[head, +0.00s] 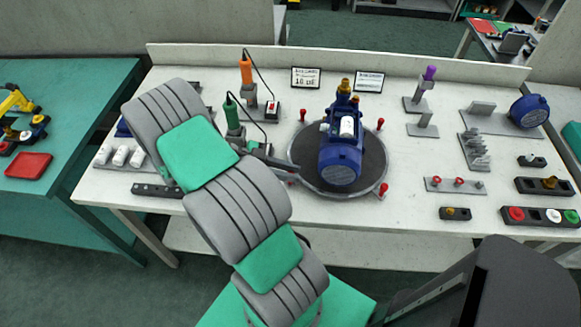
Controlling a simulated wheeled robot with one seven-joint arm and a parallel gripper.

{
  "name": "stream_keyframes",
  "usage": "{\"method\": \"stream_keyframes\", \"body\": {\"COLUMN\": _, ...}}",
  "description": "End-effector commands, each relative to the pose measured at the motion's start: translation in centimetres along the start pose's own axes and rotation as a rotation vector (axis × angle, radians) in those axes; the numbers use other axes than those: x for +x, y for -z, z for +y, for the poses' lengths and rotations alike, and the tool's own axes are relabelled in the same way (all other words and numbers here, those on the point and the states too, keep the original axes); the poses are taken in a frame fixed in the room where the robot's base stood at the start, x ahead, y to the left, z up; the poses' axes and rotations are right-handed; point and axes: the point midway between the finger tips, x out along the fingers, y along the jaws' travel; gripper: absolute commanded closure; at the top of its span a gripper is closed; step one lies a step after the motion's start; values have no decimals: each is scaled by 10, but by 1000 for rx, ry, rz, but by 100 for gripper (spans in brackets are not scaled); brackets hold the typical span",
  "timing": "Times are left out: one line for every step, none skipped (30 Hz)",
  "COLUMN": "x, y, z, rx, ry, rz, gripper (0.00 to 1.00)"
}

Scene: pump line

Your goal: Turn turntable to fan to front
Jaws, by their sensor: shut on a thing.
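The round dark turntable (372,168) lies on the white bench, with red pegs standing around its rim. A blue pump (341,150) sits on it, its round blue end cap (341,176) facing the front of the bench and its brass fitting (344,88) toward the back. Red pegs show at back left (302,114), back right (380,123) and front right (383,190). My gripper (294,172) is at the turntable's left rim, shut on a peg there. The gripper itself hides that peg.
Orange (246,70) and green (232,115) cabled tools stand left of the turntable, the green one close to my arm. A purple-topped tool (429,76), fixtures and a loose blue part (529,110) occupy the right. Two signs stand behind. Bare bench lies around the turntable.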

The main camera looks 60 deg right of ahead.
Motion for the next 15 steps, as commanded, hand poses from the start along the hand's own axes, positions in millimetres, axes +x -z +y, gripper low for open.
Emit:
{"method": "stream_keyframes", "body": {"x": 1, "y": -3, "z": 1, "rx": -6, "ry": -7, "rz": -5, "gripper": 100}}
{"method": "stream_keyframes", "body": {"x": 1, "y": -3, "z": 1, "rx": -5, "ry": -10, "rz": -5, "gripper": 100}}
{"method": "stream_keyframes", "body": {"x": 2, "y": -2, "z": 2, "rx": -3, "ry": -13, "rz": -5, "gripper": 100}}
{"method": "stream_keyframes", "body": {"x": 2, "y": -2, "z": 2, "rx": -2, "ry": -16, "rz": -5, "gripper": 100}}
{"method": "stream_keyframes", "body": {"x": 2, "y": -2, "z": 2, "rx": -1, "ry": -18, "rz": -6, "gripper": 100}}
{"method": "stream_keyframes", "body": {"x": 3, "y": -2, "z": 2, "rx": 0, "ry": -21, "rz": -6, "gripper": 100}}
{"method": "stream_keyframes", "body": {"x": 3, "y": -2, "z": 2, "rx": 1, "ry": -23, "rz": -6, "gripper": 100}}
{"method": "stream_keyframes", "body": {"x": 4, "y": -2, "z": 2, "rx": 2, "ry": -24, "rz": -6, "gripper": 100}}
{"method": "stream_keyframes", "body": {"x": 4, "y": -2, "z": 2, "rx": 2, "ry": -26, "rz": -6, "gripper": 100}}
{"method": "stream_keyframes", "body": {"x": 4, "y": -2, "z": 3, "rx": 3, "ry": -27, "rz": -6, "gripper": 100}}
{"method": "stream_keyframes", "body": {"x": 4, "y": -2, "z": 3, "rx": 3, "ry": -28, "rz": -6, "gripper": 100}}
{"method": "stream_keyframes", "body": {"x": 5, "y": -2, "z": 3, "rx": 4, "ry": -29, "rz": -6, "gripper": 100}}
{"method": "stream_keyframes", "body": {"x": 5, "y": -2, "z": 3, "rx": 4, "ry": -29, "rz": -6, "gripper": 100}}
{"method": "stream_keyframes", "body": {"x": 5, "y": -2, "z": 3, "rx": 4, "ry": -30, "rz": -6, "gripper": 100}}
{"method": "stream_keyframes", "body": {"x": 5, "y": -2, "z": 3, "rx": 4, "ry": -30, "rz": -6, "gripper": 100}}
